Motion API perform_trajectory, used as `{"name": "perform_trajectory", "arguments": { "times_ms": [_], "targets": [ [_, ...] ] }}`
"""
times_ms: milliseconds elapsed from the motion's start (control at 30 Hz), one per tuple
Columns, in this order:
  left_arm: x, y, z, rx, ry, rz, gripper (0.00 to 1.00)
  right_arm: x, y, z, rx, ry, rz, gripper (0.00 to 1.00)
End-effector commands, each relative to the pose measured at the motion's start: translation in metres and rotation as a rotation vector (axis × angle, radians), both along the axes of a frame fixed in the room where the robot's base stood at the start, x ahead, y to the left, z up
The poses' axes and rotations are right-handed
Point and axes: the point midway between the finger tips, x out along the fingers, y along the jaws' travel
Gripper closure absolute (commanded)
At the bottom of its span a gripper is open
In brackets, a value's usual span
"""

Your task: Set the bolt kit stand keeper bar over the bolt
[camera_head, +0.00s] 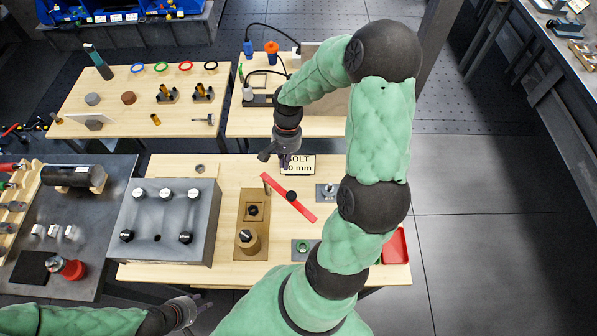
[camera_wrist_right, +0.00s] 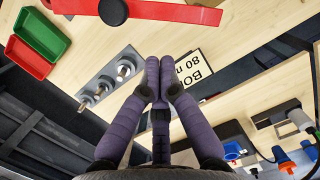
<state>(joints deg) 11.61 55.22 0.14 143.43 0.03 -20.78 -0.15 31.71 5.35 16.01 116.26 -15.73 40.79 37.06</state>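The keeper bar (camera_head: 300,206) is red with a black knob near its middle. It slants down and right from the upper end of the tan bolt kit stand (camera_head: 243,217), out over the table, not along the stand. It also crosses the top of the right wrist view (camera_wrist_right: 165,10). A dark hex bolt head (camera_head: 253,210) and a silver cylinder (camera_head: 250,241) sit in the stand. My right gripper (camera_head: 275,158) is above the table by the "BOLT 80 mm" sign (camera_head: 298,164); its purple fingers (camera_wrist_right: 158,62) are together and look empty. My left gripper (camera_head: 198,304) is low at the left, finger gap unclear.
A grey block with several bolts (camera_head: 205,240) stands left of the stand. Small grey plates with metal parts (camera_head: 327,193) lie to the right. A red tray (camera_head: 396,246) is at the right edge, partly behind my right arm. A tool table is at the back left.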

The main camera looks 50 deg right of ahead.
Motion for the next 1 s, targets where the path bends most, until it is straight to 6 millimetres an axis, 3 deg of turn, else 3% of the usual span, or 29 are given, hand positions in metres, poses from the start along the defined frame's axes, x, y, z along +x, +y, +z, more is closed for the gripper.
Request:
{"name": "perform_trajectory", "arguments": {
  "times_ms": [33, 100, 400, 1000],
  "targets": [
    [0.000, 0.000, 0.018, 0.000, 0.000, 0.000, 0.60, -0.007, -0.009, 0.014, 0.007, 0.013, -0.065, 1.00],
    [0.000, 0.000, 0.031, 0.000, 0.000, 0.000, 0.60, -0.015, -0.020, 0.022, 0.015, 0.024, -0.148, 1.00],
    [0.000, 0.000, 0.067, 0.000, 0.000, 0.000, 0.60, -0.043, -0.053, 0.044, 0.036, 0.062, -0.417, 1.00],
    [0.000, 0.000, 0.072, 0.000, 0.000, 0.000, 0.60, -0.049, -0.060, 0.044, 0.040, 0.069, -0.477, 1.00]
  ]
}}
